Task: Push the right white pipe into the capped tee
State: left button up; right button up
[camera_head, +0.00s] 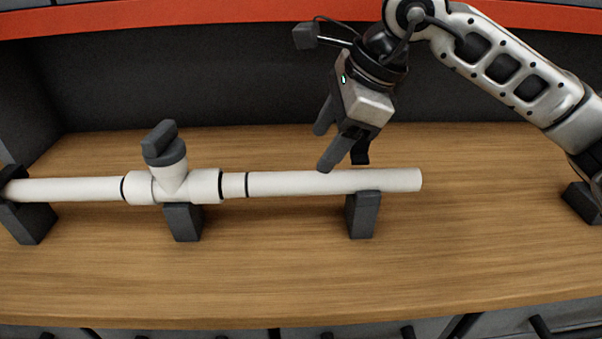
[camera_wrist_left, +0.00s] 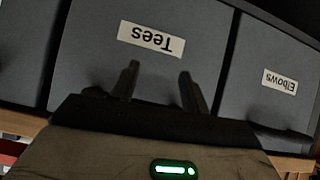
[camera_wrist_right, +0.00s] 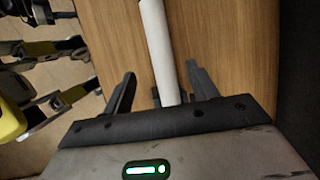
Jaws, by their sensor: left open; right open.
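The right white pipe (camera_head: 310,183) lies level, its left end at the capped tee (camera_head: 143,188). A dark ring marks the pipe, and a short white stretch shows between that ring and the tee's right collar. The tee's upright branch has a grey cap (camera_head: 163,147). My right gripper (camera_head: 325,150) is open above and behind the pipe's middle. In the right wrist view the pipe (camera_wrist_right: 156,40) runs between the open fingers (camera_wrist_right: 160,70); I cannot tell whether they touch it. My left gripper (camera_wrist_left: 159,70) is open and empty, outside the head view.
Dark blocks support the tee (camera_head: 184,222) and the right pipe (camera_head: 362,217). A left white pipe (camera_head: 70,189) runs from the tee to a dark holder (camera_head: 28,220). The wooden bench (camera_head: 300,275) is clear in front. The left wrist view shows a bin labelled Tees (camera_wrist_left: 150,38).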

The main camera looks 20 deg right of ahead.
aim_at(303, 175)
jog(key=x, duration=0.9)
jog(key=shift+w+f+p, duration=0.1)
jog(key=shift+p, duration=0.3)
